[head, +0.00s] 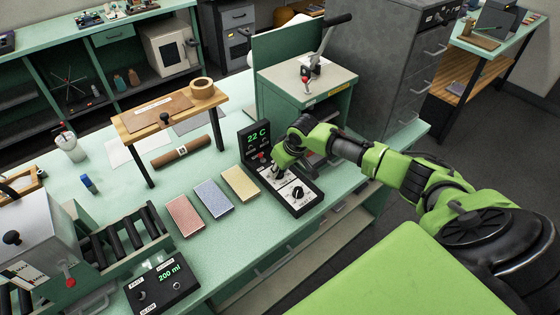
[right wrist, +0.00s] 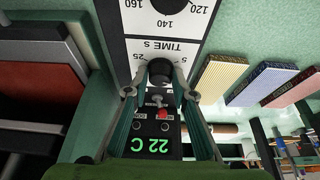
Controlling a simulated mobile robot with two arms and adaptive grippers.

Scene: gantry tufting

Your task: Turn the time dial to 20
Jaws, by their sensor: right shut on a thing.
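The time dial (right wrist: 160,70) is a dark round knob on a white panel marked TIME S, seen upside down in the right wrist view. The numbers 5 and 25 show beside it; I cannot read where its pointer stands. My right gripper (right wrist: 160,92) is shut on the knob, with a fingertip on each side. In the head view my right gripper (head: 277,171) hides this dial. The control box (head: 313,198) carries a green 22 C display (head: 257,135) and a second black dial (head: 297,192) at its near end. My left gripper is not in view.
Red (head: 185,216), blue (head: 214,198) and yellow (head: 241,183) blocks lie left of the control box. A green cabinet with a lever press (head: 312,72) stands behind it. A 200 ml box (head: 163,285) and a roller rack (head: 113,244) are at the lower left.

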